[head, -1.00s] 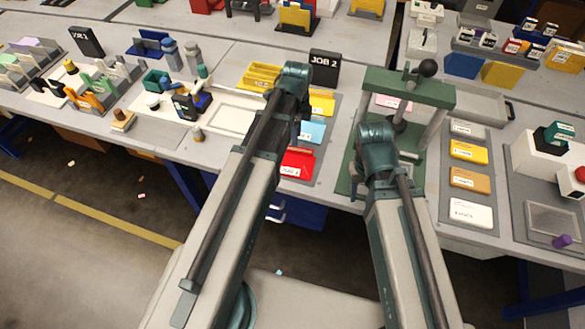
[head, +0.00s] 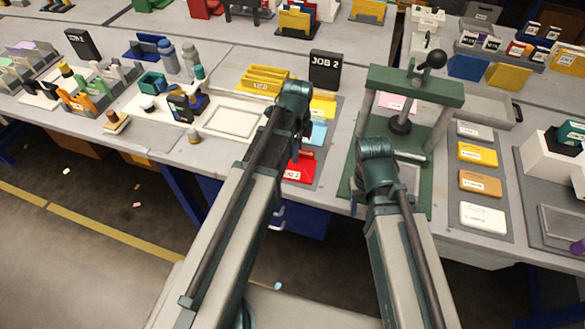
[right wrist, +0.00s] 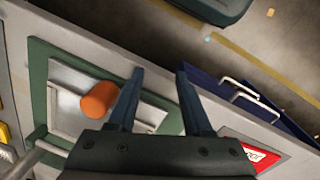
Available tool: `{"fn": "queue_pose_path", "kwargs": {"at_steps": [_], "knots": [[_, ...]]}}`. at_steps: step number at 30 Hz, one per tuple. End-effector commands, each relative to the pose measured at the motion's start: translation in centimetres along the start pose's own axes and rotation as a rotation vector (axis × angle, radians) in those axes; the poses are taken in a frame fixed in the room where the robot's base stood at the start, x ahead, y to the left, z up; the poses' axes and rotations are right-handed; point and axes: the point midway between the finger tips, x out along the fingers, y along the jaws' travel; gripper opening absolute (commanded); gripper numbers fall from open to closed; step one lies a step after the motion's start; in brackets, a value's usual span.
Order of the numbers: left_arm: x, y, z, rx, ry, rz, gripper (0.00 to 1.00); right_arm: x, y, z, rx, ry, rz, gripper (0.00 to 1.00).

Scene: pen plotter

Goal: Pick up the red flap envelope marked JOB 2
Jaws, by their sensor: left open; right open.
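The red flap envelope (head: 301,166) lies near the front edge of the table, below a blue and a yellow one in the head view. My left arm partly covers it and its white label. In the right wrist view the red envelope (right wrist: 248,153) shows at the lower right, its label partly readable, partly hidden by the gripper body. My right gripper (right wrist: 159,72) is open and empty, its fingers pointing over the table's front edge, left of the envelope in that view. In the head view my arms hide both grippers.
A black JOB 2 sign (head: 326,70) stands behind the envelope column. A green press (head: 415,85) stands to its right; its orange knob (right wrist: 98,100) is close to my right gripper. A blue drawer unit (head: 300,220) is below the table edge.

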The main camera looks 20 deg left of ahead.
Motion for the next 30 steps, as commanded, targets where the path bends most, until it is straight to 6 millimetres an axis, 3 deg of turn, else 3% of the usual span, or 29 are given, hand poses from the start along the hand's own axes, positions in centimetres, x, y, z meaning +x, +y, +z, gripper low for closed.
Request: {"fn": "queue_pose_path", "kwargs": {"at_steps": [3,10,30], "knots": [[-0.13,0.0,0.0,0.0,0.0,0.0,0.41,-0.12,0.01,0.01,0.0,0.0,0.0,0.5],[-0.13,0.0,0.01,0.0,0.0,0.0,0.0,-0.12,0.01,0.01,0.0,0.0,0.0,0.5],[-0.81,0.02,-0.28,-0.001,0.0,0.0,0.0,-0.8,0.08,0.05,0.0,0.0,0.0,0.5]]}}
